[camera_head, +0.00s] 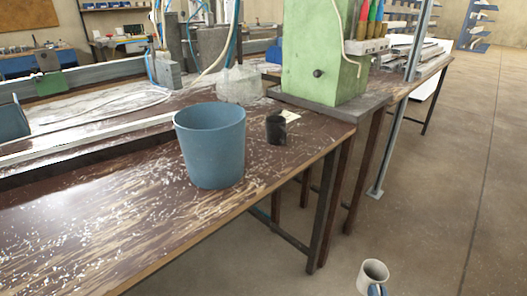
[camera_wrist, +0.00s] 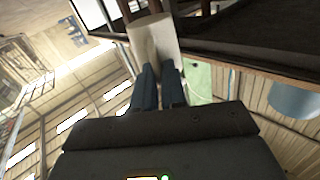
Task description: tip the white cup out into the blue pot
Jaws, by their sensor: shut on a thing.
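The blue pot (camera_head: 210,150) stands upright on the dark, worn bench near its front right edge. Its inside is mostly hidden. The white cup (camera_head: 369,272) is at the bottom right of the head view, off the bench and apart from the pot, with its mouth up. What is in it I cannot tell. My gripper (camera_head: 378,290) has its blue fingers shut on the cup; most of it is cut off by the frame. In the wrist view the cup (camera_wrist: 153,38) shows between the fingertips (camera_wrist: 158,78). The pot (camera_wrist: 294,98) shows partly at the right there.
A small black cup-like thing (camera_head: 276,130) stands just right of the pot. Behind are a clear lumpy object (camera_head: 239,86) and a green machine (camera_head: 322,50). A metal rail (camera_head: 90,138) runs along the bench at left.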

